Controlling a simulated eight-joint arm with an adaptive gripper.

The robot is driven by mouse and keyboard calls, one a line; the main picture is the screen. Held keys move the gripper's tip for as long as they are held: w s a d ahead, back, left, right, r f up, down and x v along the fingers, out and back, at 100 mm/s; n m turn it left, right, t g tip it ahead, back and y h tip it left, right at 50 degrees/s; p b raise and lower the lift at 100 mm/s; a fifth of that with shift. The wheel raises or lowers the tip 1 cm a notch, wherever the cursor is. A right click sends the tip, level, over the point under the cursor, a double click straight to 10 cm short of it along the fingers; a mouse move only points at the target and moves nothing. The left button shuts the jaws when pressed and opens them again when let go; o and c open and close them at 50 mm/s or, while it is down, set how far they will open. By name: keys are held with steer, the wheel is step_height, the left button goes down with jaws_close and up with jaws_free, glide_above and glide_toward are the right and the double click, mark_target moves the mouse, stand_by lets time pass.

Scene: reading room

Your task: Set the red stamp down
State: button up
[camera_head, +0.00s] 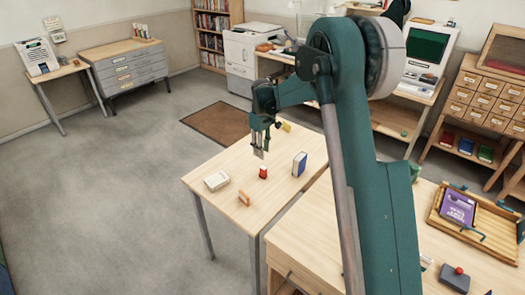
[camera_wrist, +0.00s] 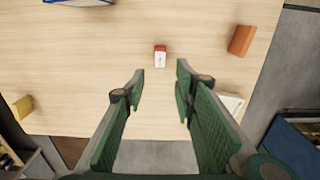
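The red stamp (camera_head: 263,172) stands on the small light wooden table (camera_head: 235,158), between a blue book and an orange block. In the wrist view the stamp (camera_wrist: 160,57) shows a red top and a white lower part, beyond my fingertips. My gripper (camera_head: 259,152) is above the table, a little behind the stamp. Its green fingers (camera_wrist: 160,88) are spread apart with only bare table between them, and they hold nothing. The stamp is apart from both fingers.
A blue book (camera_head: 300,163) stands to the stamp's right. A white box (camera_head: 217,181) and an orange block (camera_head: 244,198) lie to its left. A yellow object (camera_wrist: 22,107) is near the table's far edge. A larger wooden desk (camera_head: 305,235) adjoins in front.

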stand_by(0.4)
steer(key=s+d+r+m+t, duration=0.2)
steer(key=s+d+r, duration=0.2)
steer(key=s+r, duration=0.75)
steer(key=s+d+r+m+t, duration=0.15)
steer(key=s+d+r, duration=0.25)
steer(key=s+r, duration=0.7)
steer(key=s+d+f+m+t, duration=0.2)
steer(key=s, duration=1.2)
steer(key=s+d+f+m+t, duration=0.1)
steer(key=s+d+m, duration=0.2)
steer(key=s, duration=1.2)
steer(key=shift+s+d+f+t, duration=0.2)
steer(key=shift+d+f+t, duration=0.15)
